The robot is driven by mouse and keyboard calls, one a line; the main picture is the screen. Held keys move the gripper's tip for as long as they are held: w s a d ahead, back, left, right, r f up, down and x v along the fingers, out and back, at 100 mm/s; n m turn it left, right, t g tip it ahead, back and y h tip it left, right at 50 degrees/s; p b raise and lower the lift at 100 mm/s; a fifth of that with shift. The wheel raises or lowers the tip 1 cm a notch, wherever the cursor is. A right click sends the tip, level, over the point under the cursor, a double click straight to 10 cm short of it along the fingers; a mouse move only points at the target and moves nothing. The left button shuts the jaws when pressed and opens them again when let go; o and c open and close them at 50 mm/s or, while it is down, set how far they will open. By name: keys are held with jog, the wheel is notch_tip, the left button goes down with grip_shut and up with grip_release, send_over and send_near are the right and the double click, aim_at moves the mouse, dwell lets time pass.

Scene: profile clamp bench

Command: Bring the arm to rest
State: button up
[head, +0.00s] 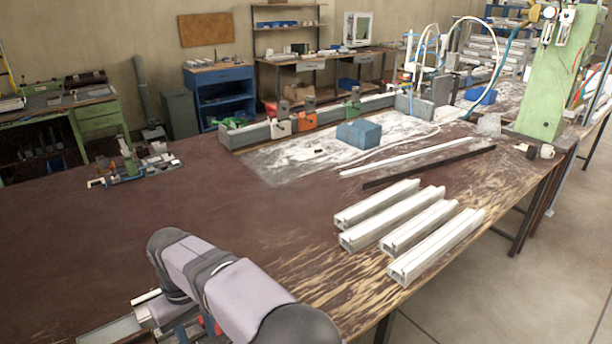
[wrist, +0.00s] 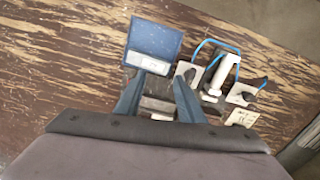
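My gripper (wrist: 158,82) shows in the wrist view with its two blue-grey fingers apart, one on each side of a gap. A blue block with a pale grey front face (wrist: 153,46) appears just past the fingertips. I cannot tell whether the fingertips touch it, but they do not look closed on it. In the head view my arm reaches in from the bottom edge, bent low over the near part of the brown table (head: 90,235). The fingers are hidden or cut off there.
White clamp-like parts with blue tubing (wrist: 215,78) stand close right of the fingers. Several white profiles (head: 415,228) lie right of my arm. A long rail with clamps (head: 300,122) and a blue block (head: 359,133) are farther back.

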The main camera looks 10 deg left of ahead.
jog(key=w+d+r+m, duration=0.1)
jog(key=w+d+m, duration=0.15)
jog(key=d, duration=0.95)
jog(key=w+d+r+m, duration=0.1)
jog(key=w+d+m, duration=0.15)
jog(key=d, duration=0.95)
jog(key=s+d+f+m, duration=0.2)
jog(key=s+d, duration=0.5)
jog(key=d, duration=0.3)
jog(key=s+d+f+m, duration=0.2)
jog(key=s+d+m, duration=0.1)
jog(key=s+d, duration=0.4)
jog(key=d, duration=0.3)
jog(key=shift+f+m, duration=0.3)
jog(key=shift+f, duration=0.05)
